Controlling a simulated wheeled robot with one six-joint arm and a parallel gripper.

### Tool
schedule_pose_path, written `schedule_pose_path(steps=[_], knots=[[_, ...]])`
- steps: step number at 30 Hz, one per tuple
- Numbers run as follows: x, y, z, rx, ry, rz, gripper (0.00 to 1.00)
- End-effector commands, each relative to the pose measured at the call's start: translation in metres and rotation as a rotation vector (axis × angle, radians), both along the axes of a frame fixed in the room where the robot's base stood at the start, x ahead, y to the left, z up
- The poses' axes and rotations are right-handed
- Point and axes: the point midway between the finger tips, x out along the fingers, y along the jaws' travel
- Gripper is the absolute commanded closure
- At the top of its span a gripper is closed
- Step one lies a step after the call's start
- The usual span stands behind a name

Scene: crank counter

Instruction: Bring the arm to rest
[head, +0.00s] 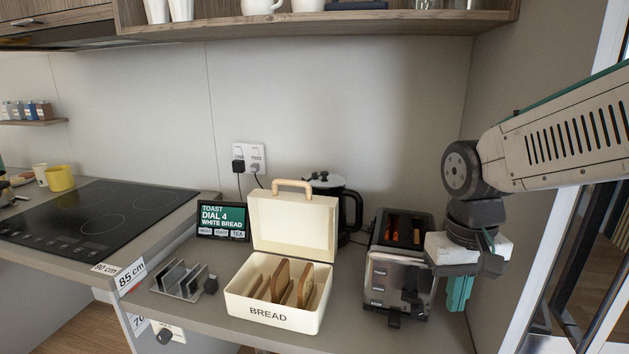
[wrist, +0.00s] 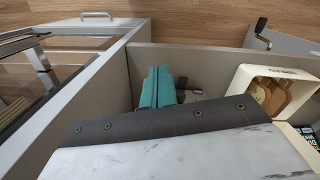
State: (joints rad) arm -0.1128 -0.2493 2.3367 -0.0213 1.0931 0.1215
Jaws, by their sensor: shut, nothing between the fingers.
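My arm enters from the right in the head view, bent down at the wrist. My gripper (head: 459,294) hangs just right of the toaster, with its green fingers pointing down and shut with nothing between them. In the wrist view the green fingers (wrist: 157,87) lie side by side above the counter. The chrome and black toaster (head: 400,270) stands upright with an orange glow in its slots. I cannot tell whether the gripper touches the toaster's side.
An open cream bread box (head: 272,312) with several slices stands left of the toaster. A black kettle (head: 345,205), a toast sign (head: 222,219) and a metal toast rack (head: 178,279) are nearby. A wooden shelf (head: 320,24) hangs above. A wall closes the counter's right side.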

Motion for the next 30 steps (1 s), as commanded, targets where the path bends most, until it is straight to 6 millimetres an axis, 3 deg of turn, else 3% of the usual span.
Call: schedule_pose_path(steps=[1,6,12,30], knots=[[-0.02,-0.005,0.006,0.003,-0.004,0.01,1.0],[-0.083,-0.02,0.018,0.014,-0.023,0.039,1.0],[-0.127,-0.03,0.025,0.021,-0.089,0.023,1.0],[-0.134,-0.033,0.034,0.02,-0.151,-0.002,1.0]])
